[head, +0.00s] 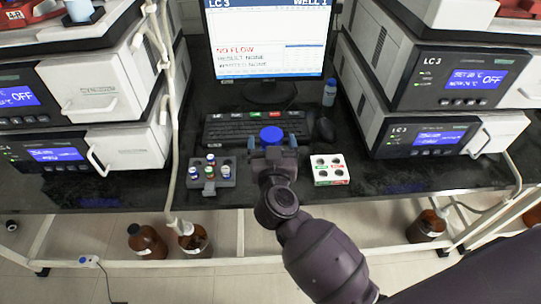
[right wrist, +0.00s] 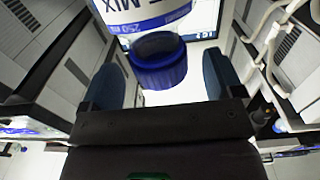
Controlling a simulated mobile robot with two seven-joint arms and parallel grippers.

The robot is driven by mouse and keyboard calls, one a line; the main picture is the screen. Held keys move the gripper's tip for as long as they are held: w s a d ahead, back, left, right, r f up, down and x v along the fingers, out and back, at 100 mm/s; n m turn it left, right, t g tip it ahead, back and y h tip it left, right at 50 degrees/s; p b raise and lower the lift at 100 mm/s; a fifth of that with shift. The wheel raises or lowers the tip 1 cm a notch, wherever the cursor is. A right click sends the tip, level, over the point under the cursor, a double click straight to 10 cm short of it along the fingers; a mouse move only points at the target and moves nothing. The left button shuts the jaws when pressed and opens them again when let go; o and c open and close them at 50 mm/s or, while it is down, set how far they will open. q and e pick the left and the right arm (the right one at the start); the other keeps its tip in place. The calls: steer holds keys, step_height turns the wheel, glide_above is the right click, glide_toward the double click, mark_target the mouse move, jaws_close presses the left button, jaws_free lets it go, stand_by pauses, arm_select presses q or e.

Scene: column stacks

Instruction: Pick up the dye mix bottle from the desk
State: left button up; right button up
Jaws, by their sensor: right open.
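The dye mix bottle shows in the head view as a round blue cap (head: 271,135) in front of the keyboard; its body is hidden below the cap and behind my gripper. In the right wrist view the blue cap (right wrist: 160,62) and part of a white label reading "MIX" are seen close up. My right gripper (head: 267,150) is open, with one blue-grey finger on each side of the cap. In the right wrist view gaps show between the cap and both fingers of the gripper (right wrist: 165,80). My left gripper is not in view.
A grey vial rack (head: 226,180) stands left of the gripper and a white-and-green rack (head: 329,170) right. Behind are a keyboard (head: 240,131), mouse (head: 324,129), monitor (head: 268,82) and a small blue-capped bottle (head: 330,92). Instrument stacks (head: 125,145) (head: 425,135) flank the dark desk (head: 390,178).

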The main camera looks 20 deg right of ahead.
steer(key=shift+x, duration=1.1)
jaws_close()
